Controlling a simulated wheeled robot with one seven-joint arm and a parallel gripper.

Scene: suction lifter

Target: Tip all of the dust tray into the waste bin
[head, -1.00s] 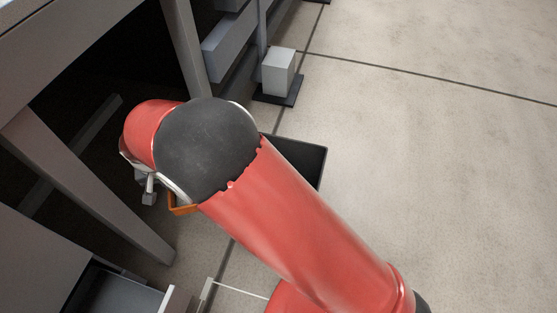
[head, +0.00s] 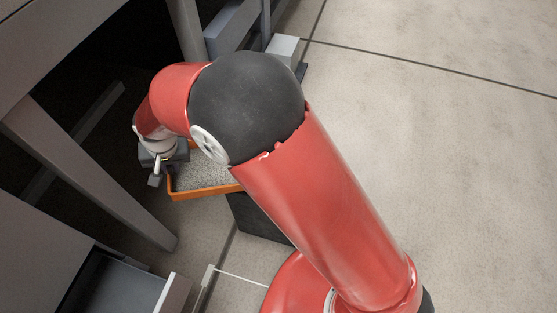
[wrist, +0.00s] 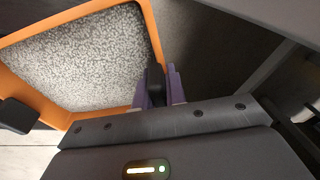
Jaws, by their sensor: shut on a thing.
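The dust tray has an orange rim (head: 205,193) and is filled with grey speckled dust; its orange wall also shows in the wrist view (wrist: 152,30). My gripper (wrist: 157,84) is shut on a dark grip at the tray's edge, between its purple finger pads. The tray looks roughly level, with the dust lying in it. In the head view my fingers are hidden and part of the tray is behind my arm. The black waste bin (head: 258,218) stands on the floor just right of and below the tray in the picture; my arm hides most of it, including its opening.
A grey table leg (head: 110,190) slants down left of the tray. An open drawer (head: 115,290) sits at the lower left. A pale grey box (head: 284,46) stands beyond my arm. The floor on the right (head: 440,170) is clear.

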